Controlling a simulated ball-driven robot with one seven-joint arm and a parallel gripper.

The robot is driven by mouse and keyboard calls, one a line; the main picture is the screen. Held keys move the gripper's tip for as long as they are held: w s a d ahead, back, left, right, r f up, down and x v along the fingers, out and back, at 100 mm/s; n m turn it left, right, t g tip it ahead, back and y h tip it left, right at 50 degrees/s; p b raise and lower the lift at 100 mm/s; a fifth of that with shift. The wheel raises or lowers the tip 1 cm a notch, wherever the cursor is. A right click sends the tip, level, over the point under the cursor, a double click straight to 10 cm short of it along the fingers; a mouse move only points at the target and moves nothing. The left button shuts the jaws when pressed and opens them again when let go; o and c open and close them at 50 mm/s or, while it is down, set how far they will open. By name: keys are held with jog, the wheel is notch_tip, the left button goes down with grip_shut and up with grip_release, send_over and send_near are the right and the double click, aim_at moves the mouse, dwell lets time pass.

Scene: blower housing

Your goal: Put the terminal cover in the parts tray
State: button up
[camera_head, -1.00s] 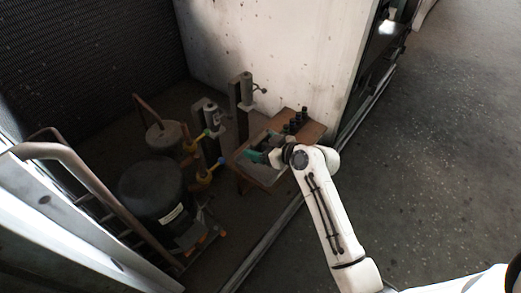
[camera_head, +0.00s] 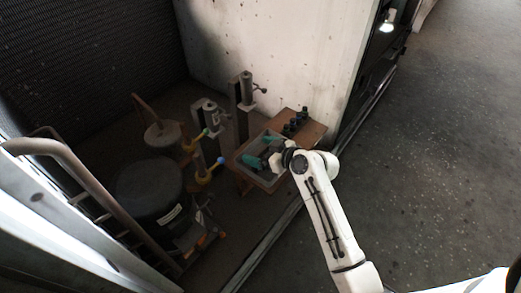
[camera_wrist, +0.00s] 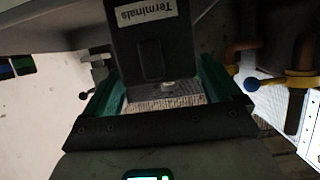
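The terminal cover (camera_wrist: 150,50) is a dark box-shaped part with a white "Terminals" label, upside down in the wrist view. My gripper (camera_wrist: 162,75) has green fingers on both sides of the cover, and they appear closed on its sides. In the head view my gripper (camera_head: 268,160) is over the parts tray (camera_head: 250,178), a shallow grey tray on a small wooden table. The cover cannot be made out in the head view. Whether it touches the tray's floor cannot be told.
Several dark knobs (camera_head: 296,121) stand on the wooden table (camera_head: 314,130) behind the tray. Left of it are valve posts (camera_head: 246,90) and pipes with yellow and blue fittings (camera_head: 206,172). A large black motor (camera_head: 150,190) stands further left. The floor at right is clear.

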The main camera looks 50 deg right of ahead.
jog(key=shift+o, duration=0.7)
jog(key=shift+r, duration=0.1)
jog(key=shift+r, duration=0.2)
jog(key=r+p+v, duration=0.1)
jog(key=p+v, duration=0.3)
jog(key=v, duration=0.8)
jog(key=s+a+f+g+y, duration=0.1)
jog(key=s+a+f+g, duration=0.15)
jog(key=a, duration=0.25)
jog(key=s+a+f+g+y, duration=0.1)
jog(key=a+f+g, duration=0.2)
jog(key=a, duration=0.2)
jog(key=s+a+f+g+h, duration=0.1)
jog(key=s+a+g, duration=0.1)
jog(key=s, duration=0.4)
jog(key=s+a+f+g+h, duration=0.1)
jog(key=s+a+g, duration=0.1)
jog(key=s+g, duration=0.3)
jog(key=shift+s+a+m+h, duration=0.3)
jog(key=shift+s+m, duration=0.1)
jog(key=shift+s, duration=0.05)
